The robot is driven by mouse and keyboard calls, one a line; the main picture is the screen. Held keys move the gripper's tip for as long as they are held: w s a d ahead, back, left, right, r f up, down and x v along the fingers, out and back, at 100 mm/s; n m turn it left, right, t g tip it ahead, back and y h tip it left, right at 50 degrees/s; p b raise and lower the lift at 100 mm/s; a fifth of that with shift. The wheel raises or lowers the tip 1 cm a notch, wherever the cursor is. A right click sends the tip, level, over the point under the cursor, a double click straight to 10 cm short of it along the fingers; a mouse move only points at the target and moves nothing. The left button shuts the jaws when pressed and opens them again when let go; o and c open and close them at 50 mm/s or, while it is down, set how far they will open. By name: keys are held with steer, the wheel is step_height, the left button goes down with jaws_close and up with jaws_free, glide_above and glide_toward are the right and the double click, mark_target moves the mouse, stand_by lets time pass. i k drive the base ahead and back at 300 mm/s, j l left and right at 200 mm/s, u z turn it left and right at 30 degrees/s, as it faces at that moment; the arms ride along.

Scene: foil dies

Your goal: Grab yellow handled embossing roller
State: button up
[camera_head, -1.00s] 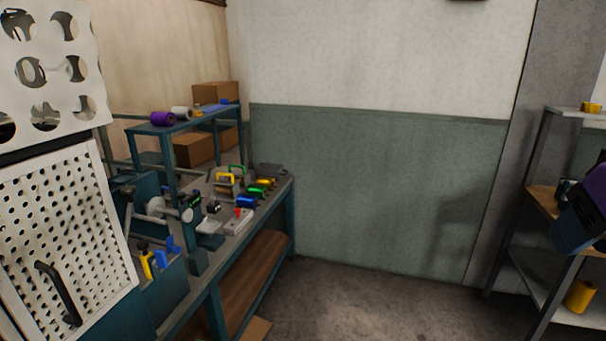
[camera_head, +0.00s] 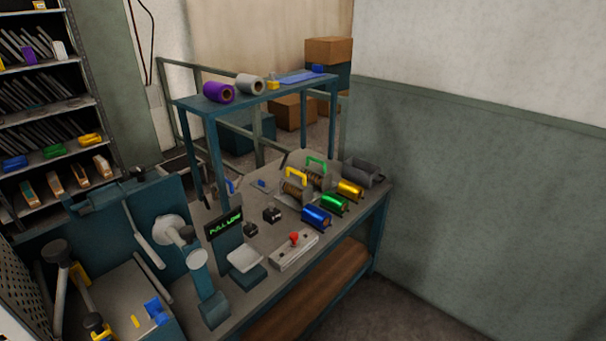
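A roller with a yellow handle (camera_head: 296,175) stands on the grey top of the workbench, towards its back right. Its brownish cylinder sits between grey end plates below the handle. A similar roller with a green handle (camera_head: 317,162) stands just behind it to the right. The two look close together, and I cannot tell whether they touch. My gripper is not in view.
Blue (camera_head: 316,217), green (camera_head: 334,204) and yellow (camera_head: 349,190) foil rolls lie right of the rollers. A raised shelf (camera_head: 205,105) carries purple and grey rolls. A box with a red knob (camera_head: 294,250) sits at the bench's front. Floor at lower right is clear.

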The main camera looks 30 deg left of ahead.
mark_target(296, 183)
steer(key=i+u, duration=0.4)
steer(key=i+l+u, duration=0.5)
steer(key=u, duration=0.25)
steer(key=i+l+u, duration=0.55)
steer(key=l+u, duration=0.2)
steer(key=i+l+u, duration=0.15)
steer(key=l+u, duration=0.2)
steer(key=l, duration=0.15)
steer(key=i+l+u, duration=0.1)
steer(key=l+u, duration=0.65)
steer(key=l, duration=0.3)
